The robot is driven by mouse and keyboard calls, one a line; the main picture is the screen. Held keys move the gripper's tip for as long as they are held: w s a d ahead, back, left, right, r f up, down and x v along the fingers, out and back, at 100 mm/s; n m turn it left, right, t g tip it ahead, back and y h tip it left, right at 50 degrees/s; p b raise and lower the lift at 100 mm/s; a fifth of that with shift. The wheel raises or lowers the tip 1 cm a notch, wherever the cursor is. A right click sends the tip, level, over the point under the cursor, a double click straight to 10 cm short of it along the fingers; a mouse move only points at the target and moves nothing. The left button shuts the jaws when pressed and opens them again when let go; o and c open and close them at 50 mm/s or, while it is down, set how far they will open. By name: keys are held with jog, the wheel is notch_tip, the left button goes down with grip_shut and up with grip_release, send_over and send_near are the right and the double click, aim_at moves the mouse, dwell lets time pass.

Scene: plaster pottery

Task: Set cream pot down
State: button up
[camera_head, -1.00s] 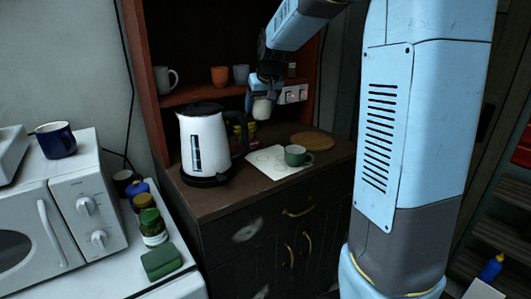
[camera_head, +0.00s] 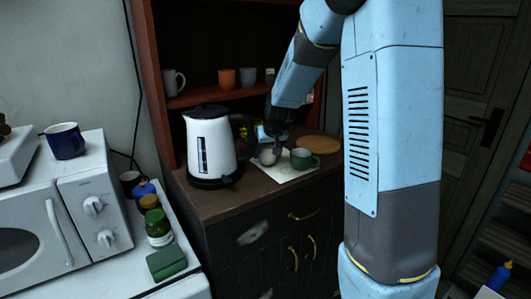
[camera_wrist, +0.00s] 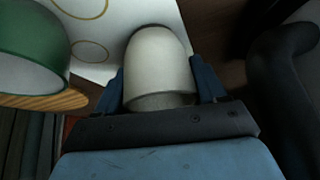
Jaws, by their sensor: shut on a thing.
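The cream pot (camera_wrist: 158,62) is between the two fingers of my gripper (camera_wrist: 163,88) in the wrist view, and the gripper is shut on it. In the head view the cream pot (camera_head: 267,156) is small, low over or on the white sheet (camera_head: 291,177), just left of the green mug (camera_head: 304,158). I cannot tell whether its base touches the sheet. My gripper (camera_head: 268,140) comes down on it from above and partly hides it. The green mug also shows at the left of the wrist view (camera_wrist: 30,45).
A white kettle (camera_head: 209,146) stands close on the left of the pot; its dark handle shows in the wrist view (camera_wrist: 280,75). A round wooden board (camera_head: 318,144) lies behind the green mug. Cups stand on the shelf (camera_head: 207,94) above. The cabinet top's front edge is near.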

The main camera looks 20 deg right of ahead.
jog(key=shift+f, duration=0.25)
jog(key=o, duration=0.8)
